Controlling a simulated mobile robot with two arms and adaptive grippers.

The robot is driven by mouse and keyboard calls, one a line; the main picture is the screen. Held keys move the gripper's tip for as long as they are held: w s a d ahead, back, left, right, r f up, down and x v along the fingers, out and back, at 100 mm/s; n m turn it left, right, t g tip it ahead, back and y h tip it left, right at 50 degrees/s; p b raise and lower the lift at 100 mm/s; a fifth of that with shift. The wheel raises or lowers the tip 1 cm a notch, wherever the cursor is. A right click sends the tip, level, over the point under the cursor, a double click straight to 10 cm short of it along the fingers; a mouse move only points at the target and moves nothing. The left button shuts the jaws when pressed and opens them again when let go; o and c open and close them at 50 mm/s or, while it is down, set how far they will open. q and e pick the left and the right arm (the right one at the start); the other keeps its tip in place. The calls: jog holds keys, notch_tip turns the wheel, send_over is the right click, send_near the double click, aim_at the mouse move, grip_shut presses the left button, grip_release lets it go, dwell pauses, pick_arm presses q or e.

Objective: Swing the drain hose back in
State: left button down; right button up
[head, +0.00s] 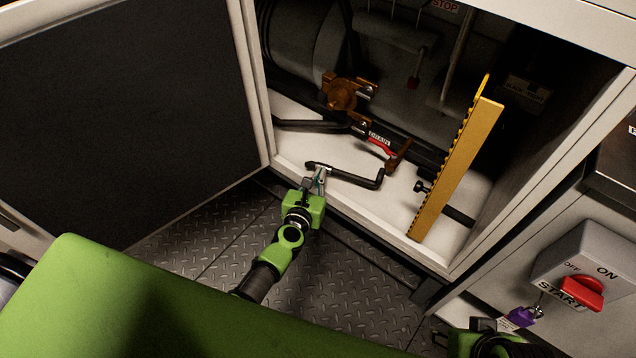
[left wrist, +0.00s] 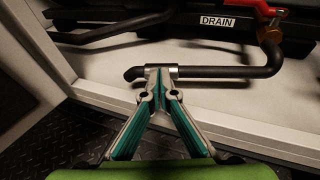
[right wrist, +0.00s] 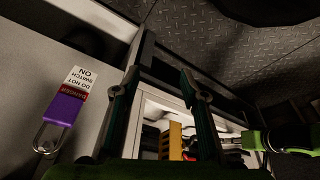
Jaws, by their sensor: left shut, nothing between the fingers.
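The drain hose (head: 352,178) is a black bent tube lying along the front edge of the white cabinet floor. In the left wrist view the hose (left wrist: 220,72) has a metal band near its left end and curves up at its right end. My left gripper (head: 318,176) is shut and empty, its fingertips at the banded part of the hose; I cannot tell whether they touch it. The red drain valve handle (head: 383,148) sits behind, beside the DRAIN label (left wrist: 221,21). My right gripper (right wrist: 155,85) is open and empty, low at the right.
The cabinet door (head: 130,110) stands open at left. A yellow toothed bar (head: 455,170) rises at the right of the opening. A grey switch box with a red knob (head: 582,292) and a purple padlock (right wrist: 63,110) are at right. The metal plate floor is clear.

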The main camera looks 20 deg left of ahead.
aim_at(322, 165)
pick_arm(q)
jog(key=w+m+h+b, duration=0.2)
jog(key=w+m+h, duration=0.1)
jog(key=shift+w+a+f+h, duration=0.15)
jog(key=shift+w+a+h, duration=0.05)
jog(key=shift+h, duration=0.1)
jog(key=shift+w+d, duration=0.1)
jog(key=shift+w, duration=0.45)
pick_arm(e)
jog(key=w+a+r+t+y, duration=0.1)
jog(key=w+a+t, duration=0.1)
jog(key=w, duration=0.5)
jog(key=shift+w+a+r+t, duration=0.2)
jog(key=shift+w+t, duration=0.15)
jog(key=shift+t, duration=0.55)
pick_arm(q)
jog(key=shift+r, duration=0.2)
pick_arm(e)
jog(key=shift+s, duration=0.1)
